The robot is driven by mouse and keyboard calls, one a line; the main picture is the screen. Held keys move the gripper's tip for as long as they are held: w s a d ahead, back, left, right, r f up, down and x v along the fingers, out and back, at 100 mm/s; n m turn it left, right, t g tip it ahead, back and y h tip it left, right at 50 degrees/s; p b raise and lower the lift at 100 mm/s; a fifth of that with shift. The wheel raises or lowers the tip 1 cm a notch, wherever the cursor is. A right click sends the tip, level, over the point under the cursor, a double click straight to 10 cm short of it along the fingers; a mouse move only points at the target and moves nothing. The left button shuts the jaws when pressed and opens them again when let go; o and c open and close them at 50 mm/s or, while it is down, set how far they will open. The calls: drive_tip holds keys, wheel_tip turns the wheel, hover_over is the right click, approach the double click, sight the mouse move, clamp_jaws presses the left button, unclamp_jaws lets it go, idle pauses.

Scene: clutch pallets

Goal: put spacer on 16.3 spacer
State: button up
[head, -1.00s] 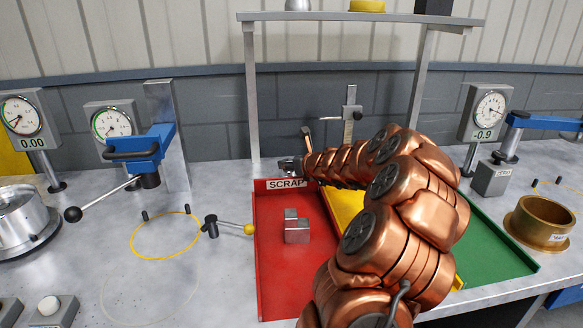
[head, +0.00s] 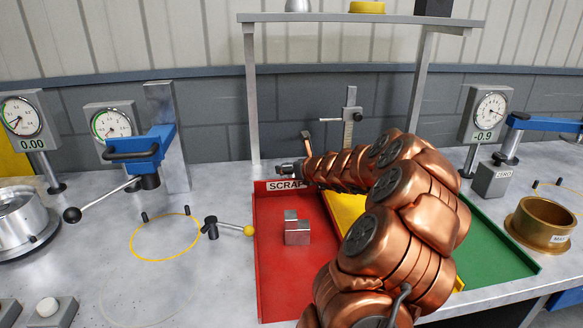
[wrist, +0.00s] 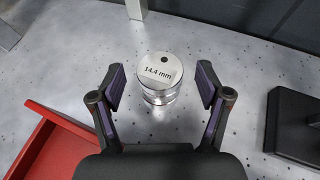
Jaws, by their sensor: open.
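In the wrist view, a shiny metal cylinder (wrist: 160,70) marked "14.4 mm" stands upright on the metal bench, with a dark hole in its top. Ringed polished metal shows below its top; I cannot tell whether this is one piece or a stack. My gripper (wrist: 161,80) is open and empty, with its purple-padded fingers either side of the cylinder in the picture and a gap on both sides. In the head view, my gripper (head: 290,171) shows only in part, behind the SCRAP label. No label reading 16.3 is legible.
A red scrap tray (head: 285,265) holds a grey stepped block (head: 297,233). Yellow (head: 345,208) and green (head: 495,250) trays lie to its right, partly behind my arm. A dark block (wrist: 292,125) stands right of the cylinder. A shelf post (head: 252,95) rises nearby.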

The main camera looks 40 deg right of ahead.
drive_tip(key=shift+r, duration=0.1)
drive_tip(key=shift+r, duration=0.15)
drive_tip(key=p+v, duration=0.1)
drive_tip(key=v, duration=1.1)
